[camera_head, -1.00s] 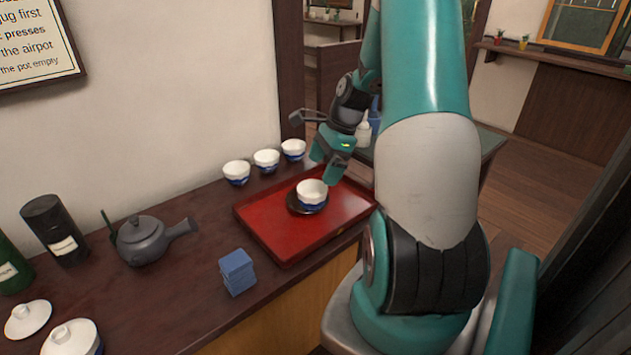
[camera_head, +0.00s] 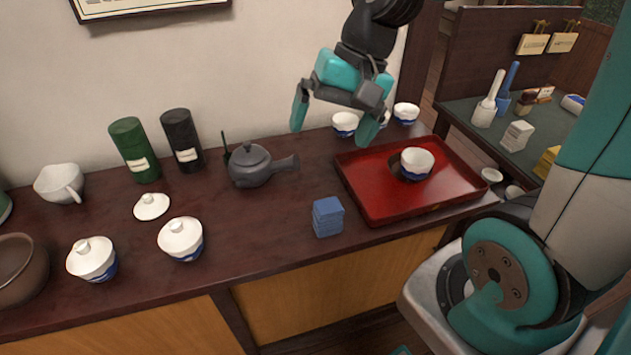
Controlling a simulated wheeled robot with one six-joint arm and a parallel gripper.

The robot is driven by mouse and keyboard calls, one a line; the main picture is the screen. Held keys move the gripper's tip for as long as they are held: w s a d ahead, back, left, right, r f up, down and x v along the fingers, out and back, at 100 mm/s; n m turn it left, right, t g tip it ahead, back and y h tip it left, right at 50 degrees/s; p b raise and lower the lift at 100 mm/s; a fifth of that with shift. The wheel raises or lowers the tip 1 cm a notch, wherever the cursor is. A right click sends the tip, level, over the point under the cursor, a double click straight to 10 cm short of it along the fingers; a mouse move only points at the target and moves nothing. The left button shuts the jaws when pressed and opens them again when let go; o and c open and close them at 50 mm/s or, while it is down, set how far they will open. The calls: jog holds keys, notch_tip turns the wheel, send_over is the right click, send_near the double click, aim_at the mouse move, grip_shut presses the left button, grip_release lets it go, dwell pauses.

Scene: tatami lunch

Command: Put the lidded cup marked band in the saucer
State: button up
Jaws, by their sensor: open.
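Two lidded white cups with blue markings stand on the dark counter at the left: one lidded cup (camera_head: 93,260) farther left and another lidded cup (camera_head: 182,240) nearer the middle. The markings are too small to tell which is the band. A dark saucer (camera_head: 396,170) lies on the red tray at the right. An unlidded white-and-blue cup (camera_head: 417,163) stands at the saucer, hiding much of it. My gripper (camera_head: 332,127) is open and empty, raised above the back of the counter, between the teapot and the row of cups, away from both lidded cups.
A loose lid (camera_head: 151,206) lies behind the lidded cups. A grey teapot (camera_head: 255,166), a green canister (camera_head: 135,150) and a black canister (camera_head: 183,141) stand at the back.

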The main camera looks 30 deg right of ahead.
jog(key=s+a+r+n, duration=0.1)
jog(key=s+a+n, duration=0.9)
jog(key=s+n, duration=0.1)
jog(key=shift+r+n+g, duration=0.3)
jog(key=shift+g, duration=0.1)
jog(key=shift+d, duration=0.15)
